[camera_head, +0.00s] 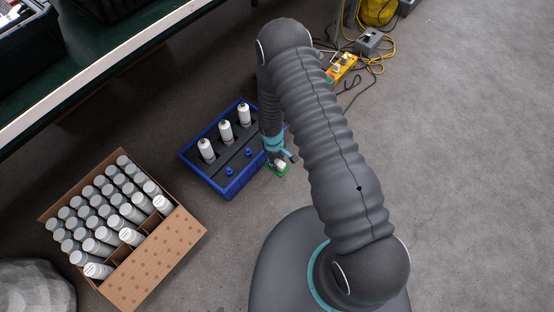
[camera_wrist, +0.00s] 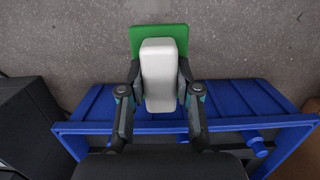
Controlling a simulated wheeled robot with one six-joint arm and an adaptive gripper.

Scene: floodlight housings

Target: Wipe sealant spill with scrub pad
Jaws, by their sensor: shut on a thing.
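My gripper (camera_head: 281,157) is low beside the right end of the blue tray (camera_head: 236,193), over the concrete floor. In the wrist view my gripper (camera_wrist: 159,92) is shut on the scrub pad (camera_wrist: 157,70), its fingers on either side of the pad's white block. The pad's flat green layer (camera_wrist: 177,36) sticks out past the white block. In the head view the scrub pad (camera_head: 282,170) shows as a small green edge with white above it. I cannot tell whether it touches the floor. No sealant spill is visible; it may be hidden under the pad or arm.
The blue tray holds white bottles (camera_head: 226,130) and blue pieces (camera_head: 229,171). A cardboard box (camera_head: 160,255) with many grey-white tubes stands at left. A yellow power box (camera_head: 341,68) and cables lie behind. A green bench (camera_head: 95,45) is upper left. The floor at right is clear.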

